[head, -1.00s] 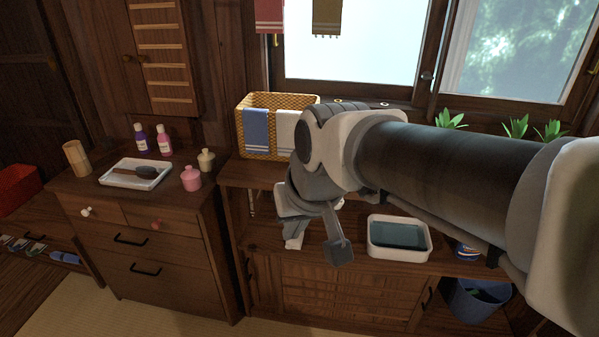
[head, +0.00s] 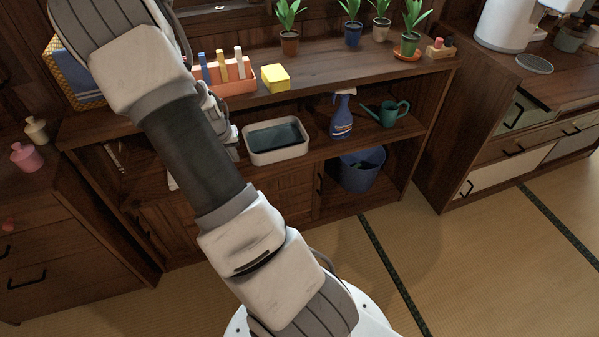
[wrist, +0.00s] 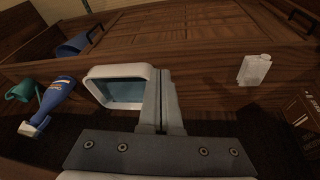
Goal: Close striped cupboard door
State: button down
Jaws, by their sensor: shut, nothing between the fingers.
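The cupboard door with pale horizontal stripes is in neither current view. A low brown cupboard door with a slatted pattern (head: 285,190) sits under the shelf unit, partly hidden by my arm, and looks shut. A slatted front also shows at the top of the wrist view (wrist: 160,22). My gripper (wrist: 160,100) is shut and empty, its fingers over the shelf beside the white tub (wrist: 108,74). In the head view my gripper (head: 226,128) shows partly behind my arm, left of the tub (head: 258,152). It is apart from the slatted door.
A spray bottle (head: 342,115) and green watering can (head: 388,112) stand on the middle shelf. A blue bucket (head: 360,172) is below. Potted plants and an orange caddy (head: 232,82) line the top. A small white bottle (wrist: 254,70) stands right. Tatami floor (head: 470,270) is clear at right.

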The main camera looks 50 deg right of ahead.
jog(key=s+d+f+g+h+b, duration=0.1)
jog(key=s+d+f, duration=0.4)
jog(key=d+f, duration=0.7)
jog(key=s+d+f+g+h+b, duration=0.1)
jog(key=s+d+f+h+b, duration=0.2)
jog(key=d+f, duration=0.9)
jog(key=s+f+b, duration=0.2)
jog(key=s+f, duration=0.1)
jog(key=shift+s+m+g, duration=0.25)
jog(key=shift+m+g, duration=0.05)
jog(key=shift+m, duration=0.1)
jog(key=shift+s+d, duration=0.1)
jog(key=shift+d, duration=0.05)
